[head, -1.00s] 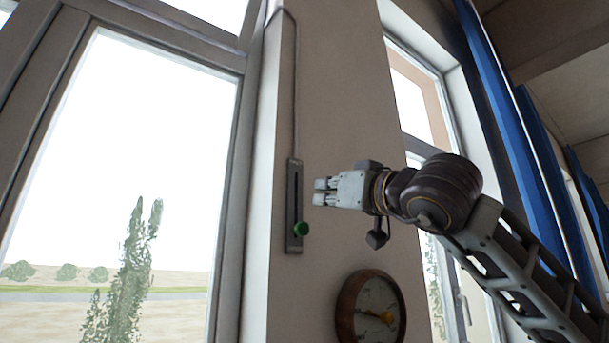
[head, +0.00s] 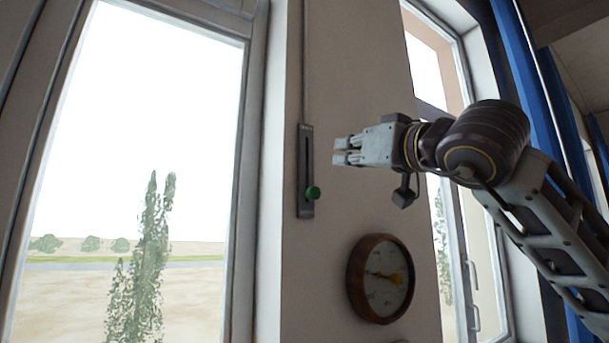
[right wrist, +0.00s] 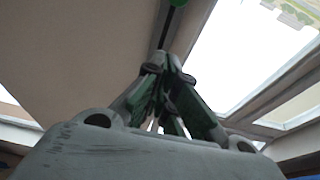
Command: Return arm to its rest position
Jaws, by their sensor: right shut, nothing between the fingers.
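My right gripper (head: 345,151) is raised in front of the wall, its arm coming in from the right. Its fingers are together with nothing between them, pointing left. In the head view a dark slider panel (head: 305,165) with a green knob (head: 313,193) is on the wall just left of the fingertips. The knob is near the lower end of the slot, and a gap shows between it and the fingers. My left gripper is not in view.
A round wooden-framed dial (head: 380,278) hangs on the wall below my right gripper. A large window (head: 150,130) is at the left, and another window (head: 428,80) stands behind the arm. Blue curtains (head: 545,100) hang at the right.

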